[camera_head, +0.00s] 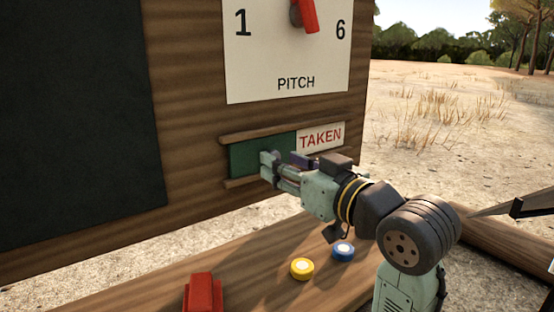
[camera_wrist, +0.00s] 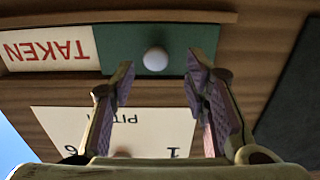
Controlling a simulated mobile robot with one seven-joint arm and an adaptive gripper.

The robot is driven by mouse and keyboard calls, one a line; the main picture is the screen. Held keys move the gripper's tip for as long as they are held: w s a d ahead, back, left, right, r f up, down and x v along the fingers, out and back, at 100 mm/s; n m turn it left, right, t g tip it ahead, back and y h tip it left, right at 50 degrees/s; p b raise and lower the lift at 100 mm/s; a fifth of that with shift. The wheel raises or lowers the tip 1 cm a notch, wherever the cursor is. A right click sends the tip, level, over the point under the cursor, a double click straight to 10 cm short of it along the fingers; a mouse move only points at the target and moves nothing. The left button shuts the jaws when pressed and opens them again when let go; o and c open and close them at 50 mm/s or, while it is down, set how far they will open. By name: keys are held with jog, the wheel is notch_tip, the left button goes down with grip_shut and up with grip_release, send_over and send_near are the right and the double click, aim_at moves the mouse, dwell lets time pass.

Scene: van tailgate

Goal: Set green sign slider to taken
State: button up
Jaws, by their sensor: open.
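The green sign slider (camera_head: 245,158) is a plain green panel in a wooden-railed track on the board, at the left part of the track. The white panel with red TAKEN (camera_head: 321,137) shows to its right. In the wrist view, which is upside down, the slider (camera_wrist: 115,50) has a round white knob (camera_wrist: 155,60), and the TAKEN panel (camera_wrist: 50,50) is on the left. My gripper (camera_head: 268,166) is open in front of the slider. Its fingertips (camera_wrist: 159,66) appear on either side of the knob; contact cannot be told. The knob is hidden in the head view.
The PITCH dial plate (camera_head: 290,60) with a red pointer (camera_head: 306,15) is above the track. A dark panel (camera_head: 75,120) is at left.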

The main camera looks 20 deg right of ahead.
jog(key=v, duration=0.8)
jog(key=shift+s, duration=0.4)
jog(key=shift+d, duration=0.15)
